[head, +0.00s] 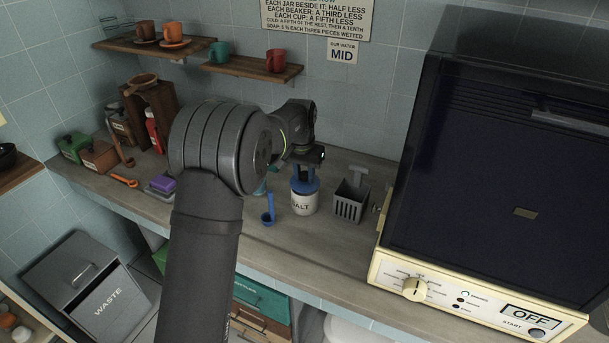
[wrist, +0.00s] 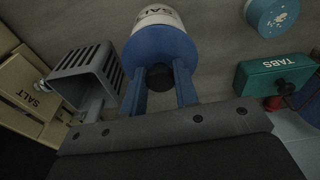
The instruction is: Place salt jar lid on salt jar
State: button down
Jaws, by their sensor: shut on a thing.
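The salt jar (head: 304,204) is a white jar with dark lettering, standing upright on the counter in the middle of the head view. It also shows at the top of the wrist view (wrist: 158,15). The blue salt jar lid (head: 305,185) is at the jar's mouth, roughly level; I cannot tell whether it is seated or slightly above. In the wrist view the lid (wrist: 158,45) hides part of the jar. My gripper (wrist: 161,80) points down over the lid, its two blue fingers shut on the lid's dark knob.
A grey slotted basket (head: 349,202) stands close right of the jar. A blue scoop (head: 268,213) is close on the left. A purple sponge (head: 162,184) and an orange spoon (head: 125,181) lie farther left. A large cream-and-dark machine (head: 470,285) fills the right.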

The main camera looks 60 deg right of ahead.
aim_at(302, 184)
jog(key=shift+f, duration=0.3)
jog(key=shift+f, duration=0.55)
jog(key=c, duration=1.1)
grip_release()
jog(key=r, duration=0.4)
jog(key=a+r, duration=0.1)
jog(key=r, duration=0.8)
jog(key=shift+a, duration=0.2)
